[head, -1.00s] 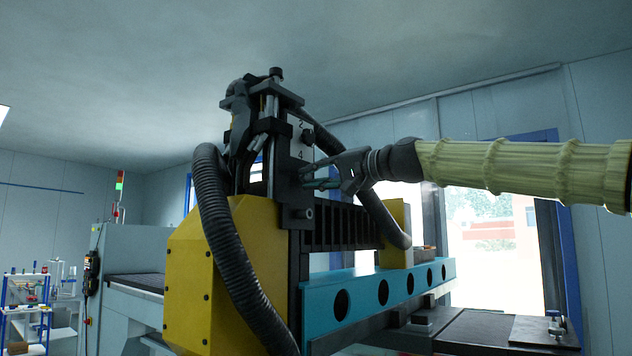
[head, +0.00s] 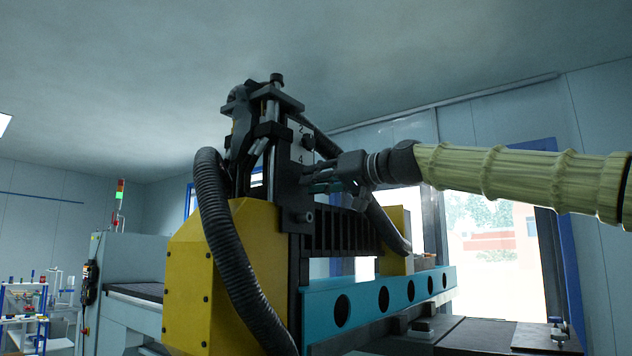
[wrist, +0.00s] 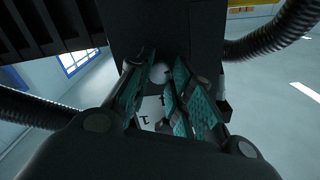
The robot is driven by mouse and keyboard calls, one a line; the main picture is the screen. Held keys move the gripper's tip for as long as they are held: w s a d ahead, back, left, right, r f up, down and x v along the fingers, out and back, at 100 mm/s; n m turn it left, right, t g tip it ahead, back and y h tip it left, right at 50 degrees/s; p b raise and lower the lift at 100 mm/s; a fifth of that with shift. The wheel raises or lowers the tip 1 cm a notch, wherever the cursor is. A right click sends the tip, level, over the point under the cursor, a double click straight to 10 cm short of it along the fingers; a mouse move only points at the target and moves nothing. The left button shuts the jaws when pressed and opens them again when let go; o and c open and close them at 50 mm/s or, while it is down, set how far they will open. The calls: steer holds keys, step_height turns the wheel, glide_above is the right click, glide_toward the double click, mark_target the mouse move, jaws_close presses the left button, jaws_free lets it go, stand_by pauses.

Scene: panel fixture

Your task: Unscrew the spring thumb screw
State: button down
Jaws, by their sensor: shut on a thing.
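My gripper (head: 311,177) reaches in from the right in the head view, its fingers against the dark upright front plate (head: 292,195) of the machine head. In the wrist view the teal-padded fingers (wrist: 162,82) close in on a small pale rounded piece (wrist: 159,70) at the dark plate, which appears to be the spring thumb screw. The fingers are shut on it and cover most of it. In the head view the screw is hidden behind the fingers. How far it is turned out cannot be seen.
Black ribbed hoses (head: 222,240) hang on both sides. A yellow housing (head: 180,262) and a blue beam (head: 380,296) with round holes lie below.

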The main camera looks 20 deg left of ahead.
steer(key=shift+d+r, duration=0.1)
steer(key=shift+r, duration=0.05)
steer(key=c, duration=1.2)
jaws_free()
steer(key=shift+c, duration=0.2)
steer(key=v, duration=1.2)
steer(key=shift+w, duration=0.1)
